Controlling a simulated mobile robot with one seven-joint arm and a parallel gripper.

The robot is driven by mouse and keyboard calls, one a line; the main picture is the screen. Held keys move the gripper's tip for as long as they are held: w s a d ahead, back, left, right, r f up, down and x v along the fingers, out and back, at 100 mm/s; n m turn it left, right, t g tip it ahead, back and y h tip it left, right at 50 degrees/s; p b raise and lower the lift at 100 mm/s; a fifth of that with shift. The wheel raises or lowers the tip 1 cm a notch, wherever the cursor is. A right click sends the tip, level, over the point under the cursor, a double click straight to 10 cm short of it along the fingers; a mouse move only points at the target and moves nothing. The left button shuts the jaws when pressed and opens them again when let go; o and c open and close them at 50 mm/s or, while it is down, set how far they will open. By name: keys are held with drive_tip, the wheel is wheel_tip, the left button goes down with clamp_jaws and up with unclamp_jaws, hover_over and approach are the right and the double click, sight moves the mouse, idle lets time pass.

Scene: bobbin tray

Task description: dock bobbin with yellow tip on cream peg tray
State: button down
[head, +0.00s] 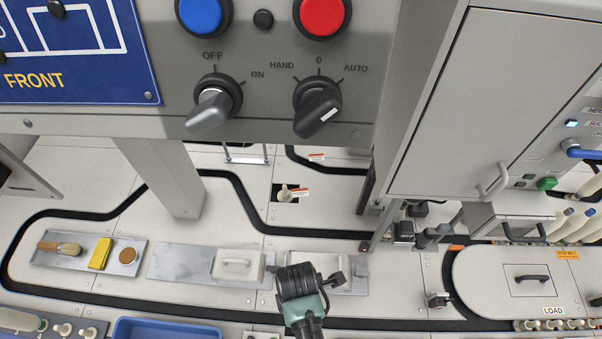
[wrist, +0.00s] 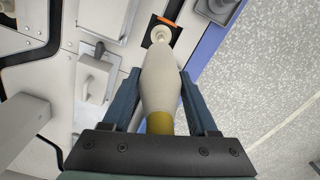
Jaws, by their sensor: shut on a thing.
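A cream bobbin (wrist: 160,80) with a dull yellow band (wrist: 160,123) at its palm end fills the middle of the wrist view. My gripper (wrist: 159,92) is shut on it, one blue-grey finger on each side. The bobbin's narrow end points away from the palm. In the head view my gripper (head: 303,285) is a dark shape low in the centre; its fingers and the bobbin do not show there. Cream pegs stand in a grey holder (head: 20,320) at the lower left; I cannot tell whether this is the cream peg tray.
A pale knob (head: 287,193) stands in a dark square with an orange label. Flat plates with a handled block (head: 238,265) and a brush tray (head: 85,268) lie left. A blue bin (head: 165,329) is at the front. A grey cabinet (head: 480,100) overhangs the right; a switch panel (head: 270,100) overhangs the back.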

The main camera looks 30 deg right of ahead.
drive_tip(key=shift+s+d+f+n+b, duration=0.1)
drive_tip(key=shift+d+f+n+b, duration=0.1)
drive_tip(key=shift+f+n+b, duration=0.15)
drive_tip(key=shift+s+d+f+n+b, duration=0.15)
drive_tip(key=shift+f+n, duration=0.1)
drive_tip(key=shift+f, duration=0.15)
wheel_tip(320, 180, down, 6)
drive_tip(key=b, duration=0.6)
drive_tip(key=shift+r, duration=0.2)
drive_tip(key=shift+r+p, duration=0.1)
drive_tip(key=shift+p, duration=0.65)
idle(0.3)
drive_tip(key=shift+f+b, duration=0.4)
drive_tip(key=shift+f, duration=0.3)
idle(0.3)
drive_tip(key=shift+c, duration=2.2)
unclamp_jaws()
drive_tip(key=shift+r, duration=0.15)
wheel_tip(320, 180, up, 11)
drive_tip(key=p, duration=1.2)
